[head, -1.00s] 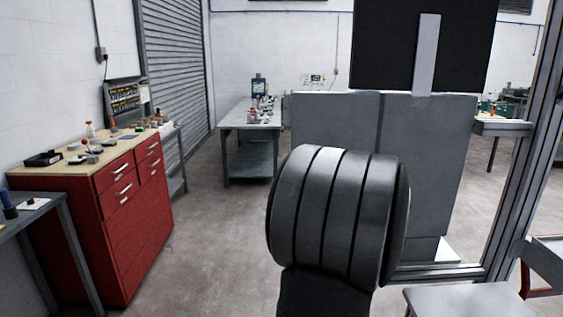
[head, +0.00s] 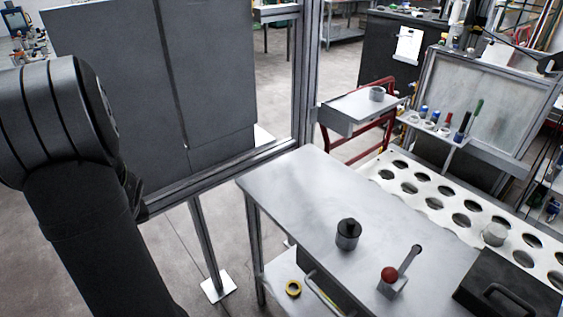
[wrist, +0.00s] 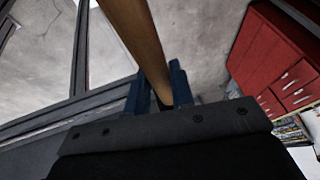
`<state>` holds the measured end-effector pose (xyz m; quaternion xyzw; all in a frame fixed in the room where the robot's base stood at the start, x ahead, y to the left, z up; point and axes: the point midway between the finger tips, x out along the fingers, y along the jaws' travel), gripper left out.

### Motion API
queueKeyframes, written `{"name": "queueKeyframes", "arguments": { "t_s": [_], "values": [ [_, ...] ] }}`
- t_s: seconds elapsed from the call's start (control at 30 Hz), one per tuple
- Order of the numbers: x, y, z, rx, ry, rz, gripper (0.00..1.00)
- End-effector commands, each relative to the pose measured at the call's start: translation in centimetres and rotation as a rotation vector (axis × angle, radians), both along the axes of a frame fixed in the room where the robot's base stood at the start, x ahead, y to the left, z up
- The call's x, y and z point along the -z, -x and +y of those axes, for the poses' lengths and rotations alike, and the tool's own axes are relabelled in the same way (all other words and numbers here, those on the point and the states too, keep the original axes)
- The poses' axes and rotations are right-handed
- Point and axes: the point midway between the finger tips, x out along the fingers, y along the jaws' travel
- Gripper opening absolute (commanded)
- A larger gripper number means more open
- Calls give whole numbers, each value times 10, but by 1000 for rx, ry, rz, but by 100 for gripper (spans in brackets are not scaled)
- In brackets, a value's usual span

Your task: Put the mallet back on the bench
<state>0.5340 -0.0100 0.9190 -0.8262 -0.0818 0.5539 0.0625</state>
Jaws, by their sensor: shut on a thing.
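In the wrist view, my gripper (wrist: 160,88) has its blue fingers shut on a wooden handle, which I take to be the mallet's (wrist: 138,36). The handle runs up and out of the top of the picture; the mallet's head is not in view. The floor shows below it. In the head view, a grey metal bench (head: 300,183) stands at the centre right. My dark arm fills the left side there, and my gripper is not in that view.
On the bench stand a dark-topped cylinder (head: 347,235), a red-knobbed lever (head: 389,274) and a black case (head: 510,285). A white rack with round holes (head: 397,175) runs along its far side. The bench's left part is clear. A frame post (head: 307,75) stands behind. A red cabinet (wrist: 272,60) shows in the wrist view.

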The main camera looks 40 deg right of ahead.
Motion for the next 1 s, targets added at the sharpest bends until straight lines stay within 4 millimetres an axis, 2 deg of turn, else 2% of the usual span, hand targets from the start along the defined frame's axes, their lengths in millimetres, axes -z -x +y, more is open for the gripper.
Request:
{"name": "queueKeyframes", "arguments": {
  "t_s": [0.17, 0.47, 0.77, 1.0],
  "values": [
    [-11, -6, -52, 73, -3, -6, 0],
    [-34, 4, -174, 236, -10, -10, 0],
    [-60, 47, -293, 396, -11, -13, 0],
    [-81, 102, -381, 525, -8, -14, 0]
  ]
}}
